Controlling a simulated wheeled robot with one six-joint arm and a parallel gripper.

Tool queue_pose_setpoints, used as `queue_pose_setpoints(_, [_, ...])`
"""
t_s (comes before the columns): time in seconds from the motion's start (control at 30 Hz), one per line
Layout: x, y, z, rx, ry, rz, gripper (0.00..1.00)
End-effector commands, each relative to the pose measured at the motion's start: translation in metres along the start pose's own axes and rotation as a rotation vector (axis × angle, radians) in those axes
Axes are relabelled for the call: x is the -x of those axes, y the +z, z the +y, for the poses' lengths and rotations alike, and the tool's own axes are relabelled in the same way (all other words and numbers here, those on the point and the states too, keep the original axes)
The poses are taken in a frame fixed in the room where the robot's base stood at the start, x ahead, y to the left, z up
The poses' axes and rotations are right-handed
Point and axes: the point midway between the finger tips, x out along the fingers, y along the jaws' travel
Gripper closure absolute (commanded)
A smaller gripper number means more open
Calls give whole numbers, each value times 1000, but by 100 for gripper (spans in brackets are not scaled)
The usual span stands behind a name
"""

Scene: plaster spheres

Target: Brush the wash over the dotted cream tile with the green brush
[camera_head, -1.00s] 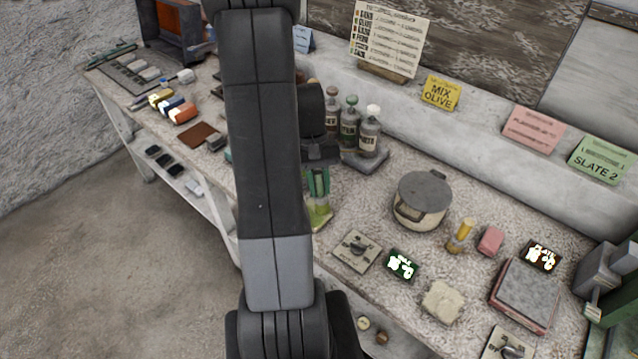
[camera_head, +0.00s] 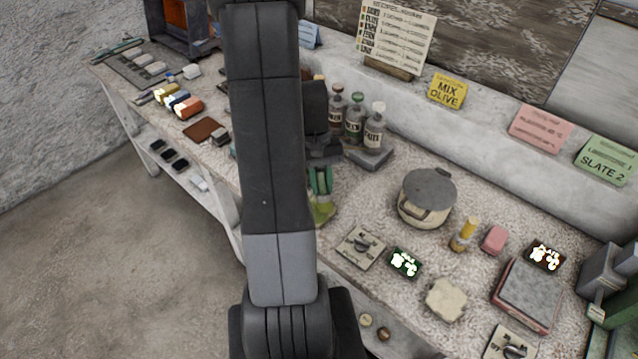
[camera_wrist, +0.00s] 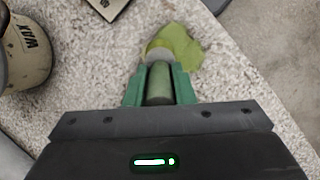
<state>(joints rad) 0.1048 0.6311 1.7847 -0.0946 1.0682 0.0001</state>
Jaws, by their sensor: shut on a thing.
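My gripper (camera_wrist: 160,85) has green fingers shut on the green brush (camera_wrist: 159,84), whose handle lies between them. The brush has a pale round collar below the handle, and its bristles are hidden. In the wrist view the brush end is over an olive-green patch (camera_wrist: 185,48) on the speckled worktop; contact cannot be told. The head view also shows my gripper (camera_head: 320,180) above this patch (camera_head: 322,213), partly behind my arm. No dots or cream surface show there, so I cannot tell whether it is the tile coated with wash.
A lidded pot (camera_head: 425,205) stands right of my gripper, with stoppered bottles (camera_head: 354,122) behind. The worktop's front edge runs close to the patch.

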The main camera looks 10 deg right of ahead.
Motion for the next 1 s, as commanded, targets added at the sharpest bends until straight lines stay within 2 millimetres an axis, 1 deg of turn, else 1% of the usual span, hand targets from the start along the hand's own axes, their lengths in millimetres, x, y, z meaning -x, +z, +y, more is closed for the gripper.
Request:
queue_pose_setpoints(0.53, [5,-16,20,0,0,0,100])
queue_pose_setpoints(0.83, [3,-16,19,1,0,0,100])
queue_pose_setpoints(1.0, [2,-11,13,1,0,-1,100])
